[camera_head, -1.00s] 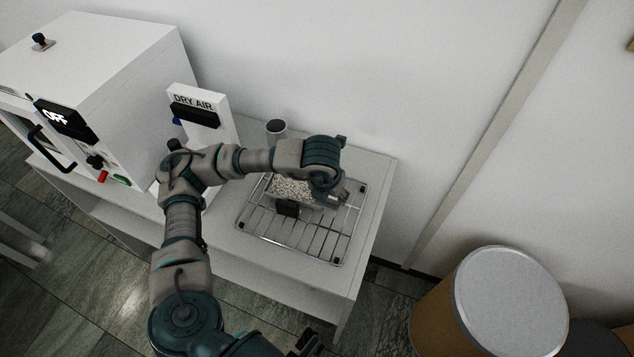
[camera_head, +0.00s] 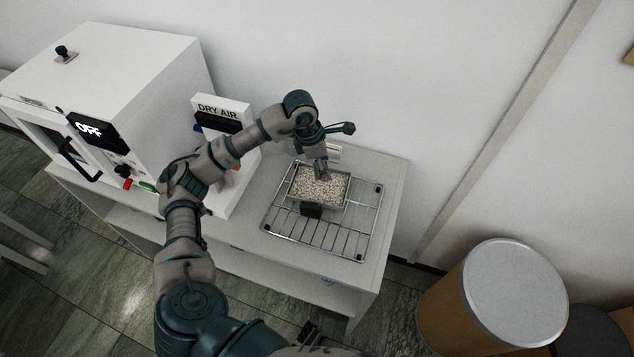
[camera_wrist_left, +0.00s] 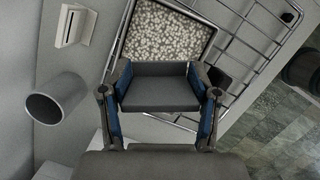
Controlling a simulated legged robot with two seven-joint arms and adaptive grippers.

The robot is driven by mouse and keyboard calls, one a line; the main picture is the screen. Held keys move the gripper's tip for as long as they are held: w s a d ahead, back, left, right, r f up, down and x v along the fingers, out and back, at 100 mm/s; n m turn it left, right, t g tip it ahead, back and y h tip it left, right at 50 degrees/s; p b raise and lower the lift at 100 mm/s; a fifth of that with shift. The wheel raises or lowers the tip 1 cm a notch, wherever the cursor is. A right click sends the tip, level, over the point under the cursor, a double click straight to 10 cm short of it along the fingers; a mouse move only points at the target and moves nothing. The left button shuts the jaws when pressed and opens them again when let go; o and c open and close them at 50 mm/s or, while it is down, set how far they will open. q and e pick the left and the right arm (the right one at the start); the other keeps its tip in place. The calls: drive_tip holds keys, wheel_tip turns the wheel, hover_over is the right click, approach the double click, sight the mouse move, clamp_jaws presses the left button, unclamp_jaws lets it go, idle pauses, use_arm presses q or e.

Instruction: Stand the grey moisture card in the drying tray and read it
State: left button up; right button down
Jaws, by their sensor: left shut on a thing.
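The grey moisture card (camera_wrist_left: 160,90) is between the blue-padded fingers of my left gripper (camera_wrist_left: 160,78) in the left wrist view. The gripper is shut on it. In the head view my left gripper (camera_head: 322,168) points down over the drying tray (camera_head: 347,192), a shallow metal tray filled with pale granules. The tray also shows beyond the card in the wrist view (camera_wrist_left: 211,52). I cannot tell whether the card touches the granules, and no reading on it is legible.
The tray stands on a wire rack (camera_head: 325,236) on a white bench (camera_head: 395,190). A white DRY AIR unit (camera_head: 243,165) and a dryer showing OFF (camera_head: 140,70) stand left. A grey cup (camera_wrist_left: 55,100) and a small white block (camera_wrist_left: 75,26) are near the tray.

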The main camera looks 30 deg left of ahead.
sight(324, 186)
use_arm(q)
wheel_tip(324, 186, down, 3)
drive_tip(key=shift+f, duration=0.2)
drive_tip(key=f, duration=0.2)
drive_tip(key=a+f, duration=0.1)
drive_tip(key=f, duration=0.1)
drive_tip(key=shift+f, duration=0.35)
drive_tip(key=shift+c, duration=0.3)
drive_tip(key=shift+d, duration=0.3)
drive_tip(key=o, duration=0.6)
drive_tip(key=shift+d+b, duration=0.1)
drive_tip(key=shift+b, duration=0.2)
drive_tip(key=shift+c, duration=0.2)
drive_tip(key=o, duration=0.4)
drive_tip(key=shift+o, duration=0.3)
drive_tip(key=shift+r, duration=0.1)
use_arm(e)
drive_tip(key=shift+w+a+r, duration=0.15)
drive_tip(key=shift+w+r, duration=0.35)
drive_tip(key=shift+r, duration=0.3)
use_arm(q)
drive_tip(key=shift+a, duration=0.2)
use_arm(e)
drive_tip(key=shift+a+r, duration=0.1)
